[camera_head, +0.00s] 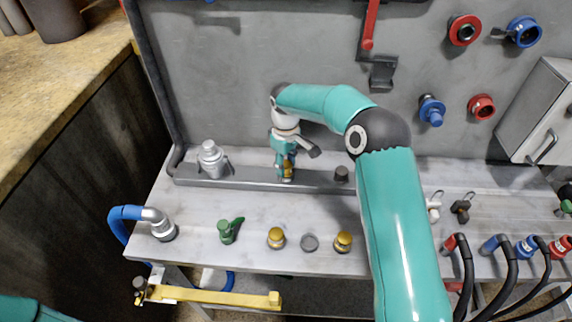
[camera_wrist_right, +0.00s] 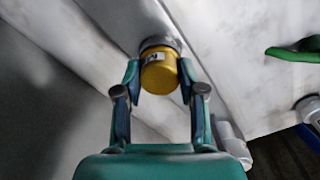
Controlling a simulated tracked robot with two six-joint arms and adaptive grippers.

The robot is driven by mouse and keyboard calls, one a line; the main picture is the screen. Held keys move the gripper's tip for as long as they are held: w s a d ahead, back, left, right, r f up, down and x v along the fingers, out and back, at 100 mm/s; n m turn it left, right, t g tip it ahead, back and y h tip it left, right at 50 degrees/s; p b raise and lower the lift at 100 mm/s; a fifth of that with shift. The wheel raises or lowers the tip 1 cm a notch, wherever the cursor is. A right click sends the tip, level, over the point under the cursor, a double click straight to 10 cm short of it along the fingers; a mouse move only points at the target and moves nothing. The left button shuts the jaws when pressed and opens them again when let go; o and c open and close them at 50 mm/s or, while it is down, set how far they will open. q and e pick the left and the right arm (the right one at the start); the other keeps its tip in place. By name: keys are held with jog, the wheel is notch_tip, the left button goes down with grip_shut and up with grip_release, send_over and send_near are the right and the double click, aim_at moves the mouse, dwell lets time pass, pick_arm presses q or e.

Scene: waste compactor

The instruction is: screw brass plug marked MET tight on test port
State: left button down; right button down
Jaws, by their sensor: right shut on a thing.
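My right gripper (camera_head: 286,168) points down at the grey rail at the back of the bench. It is shut on a brass plug (camera_wrist_right: 159,76), with one finger on each side, seen in the right wrist view. The plug carries a small pale label whose letters are too small to read for certain. A grey round fitting (camera_wrist_right: 158,43), which looks like the test port, sits right at the plug's far end. I cannot tell how far the plug is threaded on. My left gripper is not in view.
A silver fitting (camera_head: 211,158) and a dark knob (camera_head: 342,174) are on the rail. Hoses (camera_head: 464,262) crowd the right.

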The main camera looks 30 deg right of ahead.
jog(key=m+b, duration=0.1)
jog(key=m, duration=0.3)
jog(key=shift+m, duration=0.6)
jog(key=m+b, duration=0.1)
jog(key=m, duration=0.1)
jog(key=shift+m, duration=1.5)
jog(key=c, duration=0.6)
grip_release()
